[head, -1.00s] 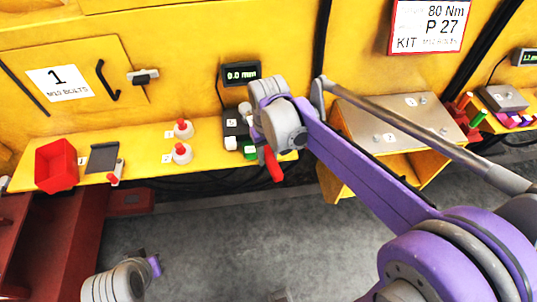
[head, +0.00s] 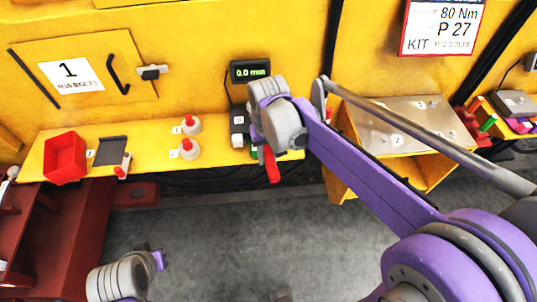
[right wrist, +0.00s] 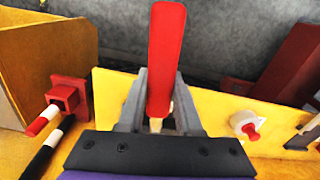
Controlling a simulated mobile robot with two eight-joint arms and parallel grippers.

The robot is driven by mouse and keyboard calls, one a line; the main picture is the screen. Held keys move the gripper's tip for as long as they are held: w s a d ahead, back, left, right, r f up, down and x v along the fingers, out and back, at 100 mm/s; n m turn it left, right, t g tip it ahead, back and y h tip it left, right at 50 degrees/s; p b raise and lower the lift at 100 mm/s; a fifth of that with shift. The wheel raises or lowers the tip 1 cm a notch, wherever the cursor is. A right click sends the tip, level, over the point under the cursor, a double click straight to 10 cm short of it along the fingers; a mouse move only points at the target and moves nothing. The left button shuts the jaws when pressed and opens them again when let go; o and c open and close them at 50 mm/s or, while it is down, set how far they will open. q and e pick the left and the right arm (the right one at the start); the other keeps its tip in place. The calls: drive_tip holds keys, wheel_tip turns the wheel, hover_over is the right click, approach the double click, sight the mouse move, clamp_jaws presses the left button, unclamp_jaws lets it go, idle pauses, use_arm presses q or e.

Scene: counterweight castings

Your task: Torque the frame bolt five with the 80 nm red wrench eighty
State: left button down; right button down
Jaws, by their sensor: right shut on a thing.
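The wrench with the red handle is in my right gripper; its handle (right wrist: 166,50) stands up between the two grey fingers in the right wrist view. My right gripper (right wrist: 160,105) is shut on it. In the head view the red handle (head: 271,166) hangs below my right wrist, close to the front edge of the yellow bench; the wrist hides the fingers. The wrench's head is hidden. A metal plate (head: 390,116) with small bolts and number labels sits on a yellow stand to the right. I cannot tell which is bolt five. My left wrist is at the lower left, its fingers not visible.
A sign (head: 441,25) reads 80 Nm, P 27. Grey floor (head: 230,240) in front is clear.

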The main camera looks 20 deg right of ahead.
drive_tip(key=shift+a, duration=0.1)
drive_tip(key=shift+w+a+m, duration=0.2)
drive_tip(key=shift+a+m, duration=0.3)
drive_tip(key=shift+a, duration=0.45)
drive_tip(key=shift+w+a+m, duration=0.2)
drive_tip(key=shift+a+m, duration=0.4)
drive_tip(key=shift+a, duration=0.2)
idle(0.3)
drive_tip(key=shift+a, duration=0.1)
drive_tip(key=shift+w+a+m, duration=0.3)
drive_tip(key=shift+a+m, duration=0.3)
drive_tip(key=shift+a, duration=0.3)
